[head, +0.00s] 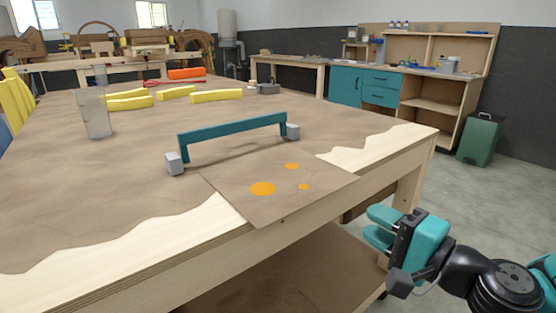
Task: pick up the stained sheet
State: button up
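The stained sheet (285,208) is a flat brown square with several orange blotches. It lies at the near edge of the large workbench, and its front corner reaches the bench edge. A teal bar with grey end blocks (233,131) stands just behind the sheet; I cannot tell whether it touches it. My gripper (377,226) has teal fingers and is at the lower right, off the bench's near side and to the right of the sheet. Its fingers appear apart with nothing between them.
The workbench (185,225) has a brown cover with ragged edges over pale wood. A clear container (95,115), yellow pieces (216,96) and an orange piece (186,73) stand farther back. A green bin (481,139) and teal cabinets (345,87) are at the back right. Floor is open right of the bench.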

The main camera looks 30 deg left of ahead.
jog(key=p+x, duration=0.4)
jog(key=x, duration=0.7)
jog(key=shift+s+a, duration=0.2)
jog(key=shift+a, duration=0.05)
grip_shut()
